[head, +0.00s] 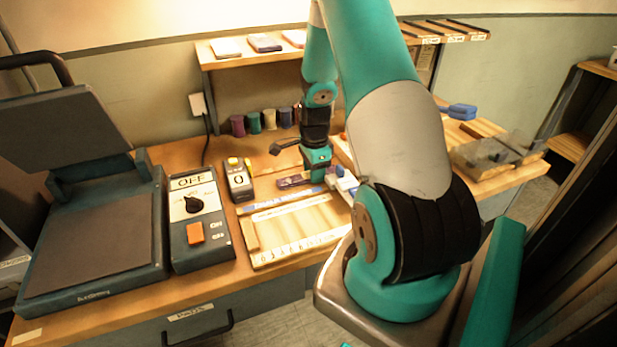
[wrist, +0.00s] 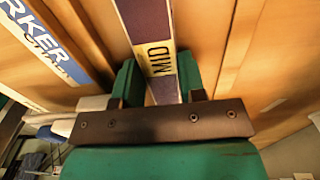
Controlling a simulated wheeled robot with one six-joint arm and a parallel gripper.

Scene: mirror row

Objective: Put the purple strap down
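The purple strap (wrist: 163,40) has pale edges and a tan label reading MID. In the wrist view it runs from the top edge down between the two green fingers of my gripper (wrist: 163,88), which close on its sides. In the head view the strap (head: 294,182) sticks out to the left of my gripper (head: 326,176), just behind the wooden board. Its right end is hidden at the gripper. I cannot tell if the strap touches the surface below.
A pale wooden board (head: 295,236) with a blue strip lies in front. A control box (head: 197,222) reading OFF, a small counter (head: 238,183) and an open press (head: 95,240) stand left. A clear tray (head: 492,153) is at right.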

